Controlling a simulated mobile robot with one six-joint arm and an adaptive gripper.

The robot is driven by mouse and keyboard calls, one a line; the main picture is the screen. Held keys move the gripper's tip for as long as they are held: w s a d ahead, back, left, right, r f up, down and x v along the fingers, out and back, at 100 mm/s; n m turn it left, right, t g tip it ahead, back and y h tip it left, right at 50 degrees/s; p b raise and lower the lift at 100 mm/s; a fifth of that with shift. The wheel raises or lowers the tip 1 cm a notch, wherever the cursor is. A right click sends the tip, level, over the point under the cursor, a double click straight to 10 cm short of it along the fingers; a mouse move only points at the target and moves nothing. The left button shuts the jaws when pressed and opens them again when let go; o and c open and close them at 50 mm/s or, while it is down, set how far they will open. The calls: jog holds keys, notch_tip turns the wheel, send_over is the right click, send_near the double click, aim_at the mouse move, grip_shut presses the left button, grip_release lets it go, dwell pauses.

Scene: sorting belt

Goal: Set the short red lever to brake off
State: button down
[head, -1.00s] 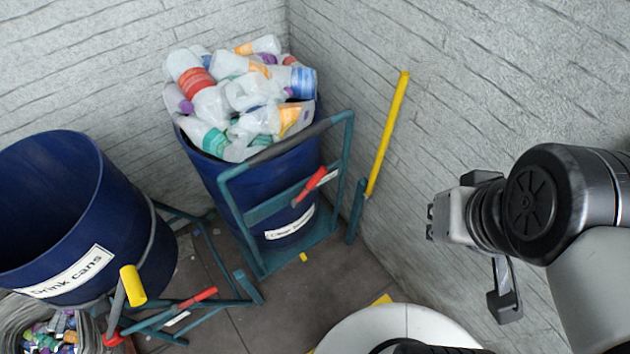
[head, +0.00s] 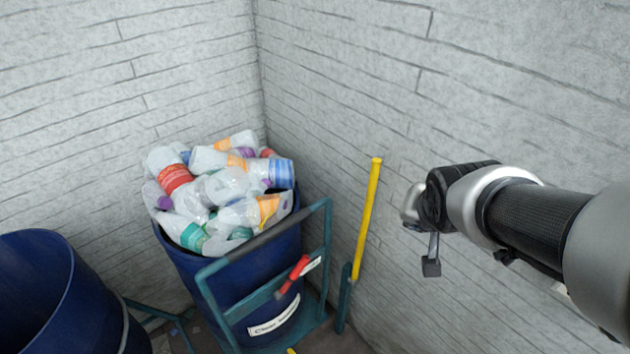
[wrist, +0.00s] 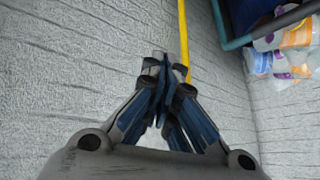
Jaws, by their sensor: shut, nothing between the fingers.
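The short red lever (head: 293,273) sits on the crossbar of the teal trolley frame (head: 327,240) in front of the bottle barrel. It slants up to the right, with a small white label beside its upper end; the label's text is too small to read. In the head view my gripper (head: 408,208) is at the right, in front of the right wall, up and to the right of the lever and apart from it. In the wrist view my gripper's fingertips (wrist: 166,62) are closed together and empty. The red lever does not show in the wrist view.
A blue barrel (head: 185,270) full of plastic bottles stands in the trolley by the corner. A long yellow lever (head: 368,218) rises between it and my gripper, also in the wrist view (wrist: 184,35). Another blue barrel (head: 45,290) stands at lower left.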

aim_at(293, 276)
jog(key=w+a+f+m+t+y, duration=0.35)
jog(key=w+f+m, duration=0.25)
jog(key=w+f, duration=1.35)
jog(key=s+a+f+m+y+b, duration=0.1)
jog(key=s+a+f+m+y, duration=0.15)
jog(key=f, duration=0.45)
jog(key=s+a+f+m+y, duration=0.1)
jog(key=a+f, duration=0.2)
jog(key=f, duration=0.4)
jog(key=s+a+f+m+t+y, duration=0.2)
jog(key=s+f+m, duration=0.4)
jog(key=s+f, duration=0.3)
jog(key=shift+a+t+y+b, duration=0.4)
jog(key=shift+a+y, duration=0.5)
jog(key=shift+a, duration=0.2)
jog(key=b+x, duration=0.3)
jog(key=x, duration=0.7)
jog(key=s+r, duration=0.1)
jog(key=s+a+r, duration=0.1)
jog(key=shift+s+a+r+p, duration=0.3)
jog(key=shift+s+r+p, duration=0.05)
jog(key=shift+r, duration=0.05)
